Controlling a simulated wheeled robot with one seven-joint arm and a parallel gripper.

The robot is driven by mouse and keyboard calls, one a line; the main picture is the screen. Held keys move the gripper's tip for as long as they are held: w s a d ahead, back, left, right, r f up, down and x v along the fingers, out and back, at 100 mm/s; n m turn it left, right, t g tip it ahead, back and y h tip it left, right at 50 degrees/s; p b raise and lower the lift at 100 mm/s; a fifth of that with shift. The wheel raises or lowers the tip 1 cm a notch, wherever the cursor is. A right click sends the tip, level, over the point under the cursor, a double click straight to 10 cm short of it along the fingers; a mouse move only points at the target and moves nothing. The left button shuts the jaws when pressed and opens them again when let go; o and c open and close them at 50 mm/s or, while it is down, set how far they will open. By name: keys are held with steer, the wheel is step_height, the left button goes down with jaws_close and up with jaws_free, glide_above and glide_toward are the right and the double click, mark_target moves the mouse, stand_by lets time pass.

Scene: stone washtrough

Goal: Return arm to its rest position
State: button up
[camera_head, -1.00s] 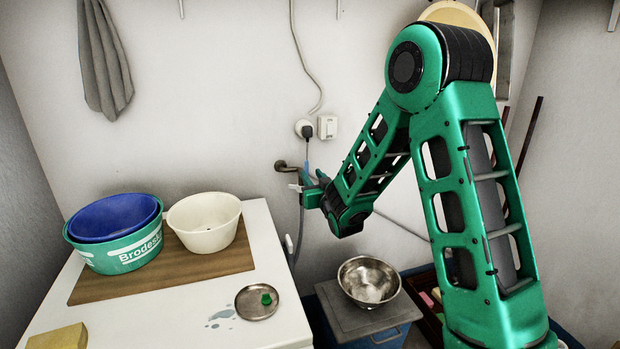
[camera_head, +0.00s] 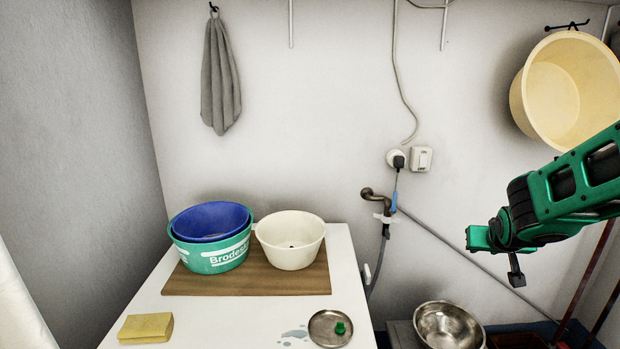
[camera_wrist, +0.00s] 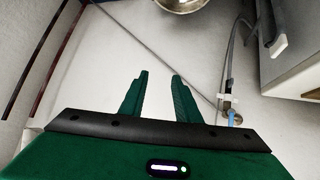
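My green arm reaches in from the right edge of the head view. My gripper (camera_head: 490,250) hangs in free air in front of the wall, to the right of the brass tap (camera_head: 376,196) and clear of it. In the wrist view, the two green fingers of my gripper (camera_wrist: 158,85) stand apart with an empty gap between them. Nothing is held. The tap with its blue part also shows in the wrist view (camera_wrist: 233,115), to the right of the fingers.
A white counter (camera_head: 230,325) bears a brown board (camera_head: 240,285) with nested blue and green basins (camera_head: 215,255) and a cream bowl (camera_head: 290,240). A steel dish (camera_head: 322,330) and yellow sponge (camera_head: 146,328) lie in front. A metal bowl (camera_head: 450,325) stands lower right; a yellow basin (camera_head: 545,95) hangs above.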

steer(key=s+a+m+g+y, duration=0.1)
steer(key=s+g, duration=0.3)
steer(key=s, duration=1.3)
steer(key=s+a+m+g+y, duration=0.2)
steer(key=s+g+y, duration=0.1)
steer(key=s, duration=1.4)
steer(key=shift+s+f+g, duration=0.25)
steer(key=shift+s+g, duration=0.1)
steer(key=shift+g, duration=0.55)
